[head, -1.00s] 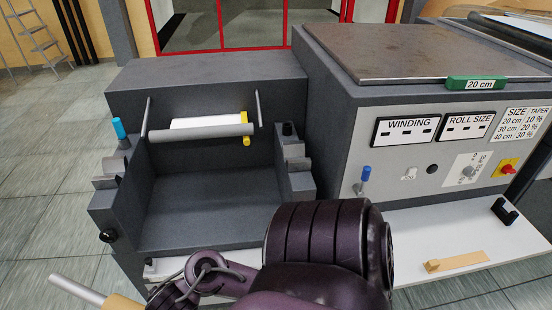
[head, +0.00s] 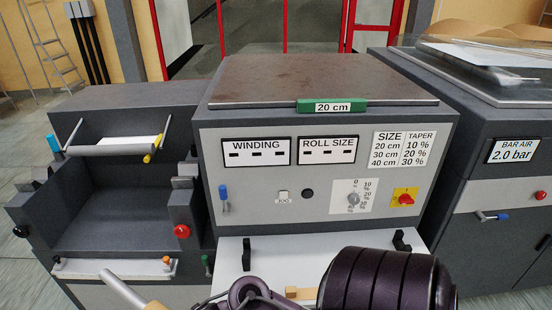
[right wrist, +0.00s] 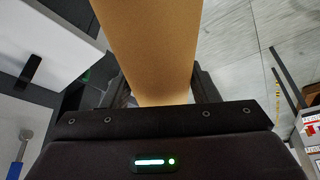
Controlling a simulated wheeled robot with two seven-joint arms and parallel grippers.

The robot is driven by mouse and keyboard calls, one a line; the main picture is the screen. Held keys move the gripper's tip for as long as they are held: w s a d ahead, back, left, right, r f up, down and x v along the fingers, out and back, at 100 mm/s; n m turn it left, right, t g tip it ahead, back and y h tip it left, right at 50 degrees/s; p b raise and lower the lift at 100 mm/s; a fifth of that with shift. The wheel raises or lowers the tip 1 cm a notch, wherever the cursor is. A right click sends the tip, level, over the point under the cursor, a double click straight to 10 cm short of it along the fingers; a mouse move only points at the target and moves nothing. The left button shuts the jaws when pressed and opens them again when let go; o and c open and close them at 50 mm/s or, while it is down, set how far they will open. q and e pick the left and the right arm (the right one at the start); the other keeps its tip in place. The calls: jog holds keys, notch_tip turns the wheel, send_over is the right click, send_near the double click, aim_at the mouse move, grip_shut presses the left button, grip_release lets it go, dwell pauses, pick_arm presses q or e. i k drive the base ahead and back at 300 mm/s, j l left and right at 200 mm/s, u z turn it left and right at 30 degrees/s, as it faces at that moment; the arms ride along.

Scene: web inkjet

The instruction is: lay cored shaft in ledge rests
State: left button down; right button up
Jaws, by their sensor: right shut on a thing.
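The cored shaft shows in the head view as a bare grey shaft end (head: 122,288) with a tan core (head: 154,305) at the bottom edge. In the right wrist view the tan core (right wrist: 150,40) fills the middle, and my right gripper (right wrist: 161,88) is shut on it, with a dark finger on each side. The rest of the shaft is hidden or out of frame. The ledge rests are two black brackets on the white ledge, a left one (head: 246,255) and a right one (head: 402,240). Both look empty. My left gripper is not in view.
A grey control cabinet (head: 212,190) with a dark top rises behind the white ledge (head: 232,275). An open winding bay (head: 105,215) with a roller stands left.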

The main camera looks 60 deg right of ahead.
aim_at(325, 253)
jog(key=k+z, duration=0.1)
jog(key=z, duration=1.65)
